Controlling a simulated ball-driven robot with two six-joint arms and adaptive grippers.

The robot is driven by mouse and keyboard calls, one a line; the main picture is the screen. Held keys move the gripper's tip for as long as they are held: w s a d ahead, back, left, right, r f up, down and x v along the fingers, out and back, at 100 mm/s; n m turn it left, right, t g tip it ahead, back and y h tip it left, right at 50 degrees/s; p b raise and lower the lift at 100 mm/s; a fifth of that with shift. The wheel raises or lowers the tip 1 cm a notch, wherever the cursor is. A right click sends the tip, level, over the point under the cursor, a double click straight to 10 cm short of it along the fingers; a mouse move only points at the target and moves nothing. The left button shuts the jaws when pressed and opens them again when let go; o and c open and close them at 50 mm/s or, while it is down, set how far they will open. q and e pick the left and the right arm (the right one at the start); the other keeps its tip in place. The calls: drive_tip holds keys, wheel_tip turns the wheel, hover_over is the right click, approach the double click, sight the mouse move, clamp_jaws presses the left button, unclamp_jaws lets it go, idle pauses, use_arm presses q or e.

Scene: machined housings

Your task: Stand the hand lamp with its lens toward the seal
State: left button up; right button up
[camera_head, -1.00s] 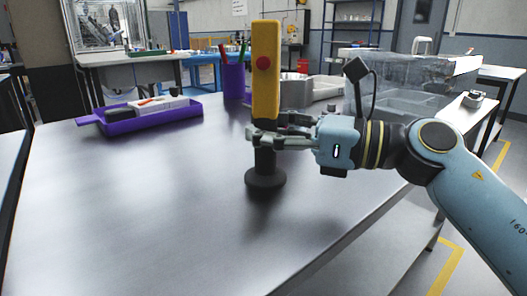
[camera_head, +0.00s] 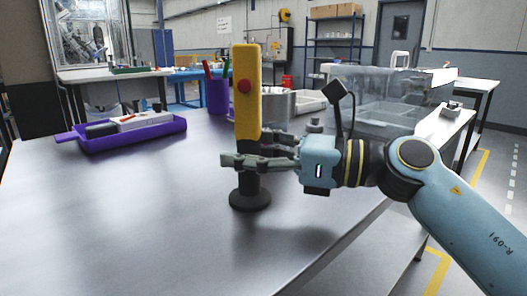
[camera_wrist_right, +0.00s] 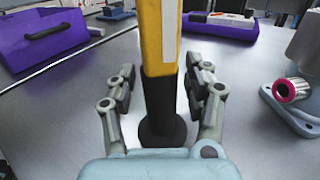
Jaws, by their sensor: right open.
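The hand lamp (camera_head: 247,92) stands upright on the table, with a yellow body, a red button facing me, a black neck and a round black foot. My right gripper (camera_head: 258,160) reaches in from the right at the height of the black neck. In the right wrist view the lamp (camera_wrist_right: 160,40) stands between the fingers of my right gripper (camera_wrist_right: 161,95), with gaps on both sides. I cannot make out the lens. A metal fitting with a magenta ring (camera_wrist_right: 284,91) shows at the right there; I cannot tell if the ring is the seal. My left gripper is out of view.
A purple tray (camera_head: 170,133) with items lies at the back left of the table (camera_head: 110,215). A purple pen cup (camera_head: 217,97) stands behind the lamp, and a clear bin (camera_head: 385,100) at the back right. The table's left and front are clear.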

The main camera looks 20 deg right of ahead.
sight(259, 154)
drive_tip(key=v, duration=0.7)
drive_tip(key=shift+s+b, duration=0.1)
drive_tip(key=shift+b, duration=0.2)
drive_tip(key=p+v, duration=0.1)
drive_tip(key=v, duration=0.2)
drive_tip(key=shift+s+d+r, duration=0.1)
drive_tip(key=shift+d+r, duration=0.1)
drive_tip(key=shift+p+v, duration=0.7)
drive_tip(key=shift+v, duration=0.05)
